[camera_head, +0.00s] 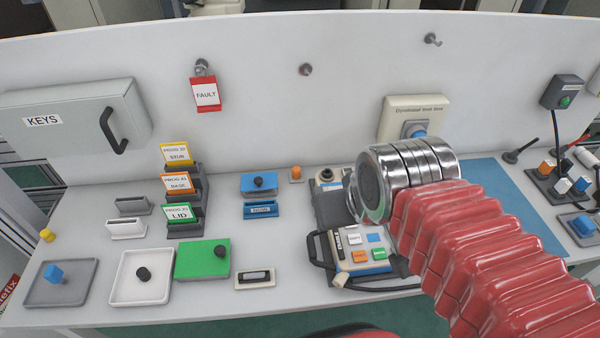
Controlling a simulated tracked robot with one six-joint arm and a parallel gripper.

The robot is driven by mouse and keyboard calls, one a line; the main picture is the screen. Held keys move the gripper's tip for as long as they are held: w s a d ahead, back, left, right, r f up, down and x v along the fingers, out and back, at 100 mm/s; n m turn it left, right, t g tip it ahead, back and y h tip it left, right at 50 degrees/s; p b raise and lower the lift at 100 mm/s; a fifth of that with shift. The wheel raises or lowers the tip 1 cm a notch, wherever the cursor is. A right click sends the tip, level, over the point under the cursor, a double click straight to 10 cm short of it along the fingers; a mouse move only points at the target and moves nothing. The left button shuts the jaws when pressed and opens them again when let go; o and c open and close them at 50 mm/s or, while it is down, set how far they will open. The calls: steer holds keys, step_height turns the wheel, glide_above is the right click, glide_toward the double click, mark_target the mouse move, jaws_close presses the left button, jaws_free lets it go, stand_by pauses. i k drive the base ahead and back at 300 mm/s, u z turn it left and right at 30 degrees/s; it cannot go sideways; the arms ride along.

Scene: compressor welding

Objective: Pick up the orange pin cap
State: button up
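A small orange cylindrical cap (296,171) stands on a little pale base near the back of the white bench, left of my arm. Another orange cap (546,167) sits in a black block at the far right, among white and blue ones. I cannot tell from the picture alone which is the pin cap. My arm, with red bellows and shiny metal rings, reaches in from the lower right, and its metal end hangs over the bench right of the nearer orange cap. My gripper's fingers do not show; the arm may hide them.
A control box (338,268) with coloured buttons lies under my arm. A blue block (258,185) with a black knob stands left of the nearer orange cap. A card rack (186,203), green block (202,260) and white tray (120,294) are further left.

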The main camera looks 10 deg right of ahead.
mark_target(295, 170)
steer(key=k, duration=1.3)
steer(key=u, duration=0.4)
steer(key=i, duration=0.6)
steer(key=u, duration=0.6)
steer(key=i, duration=1.05)
steer(key=z, duration=0.25)
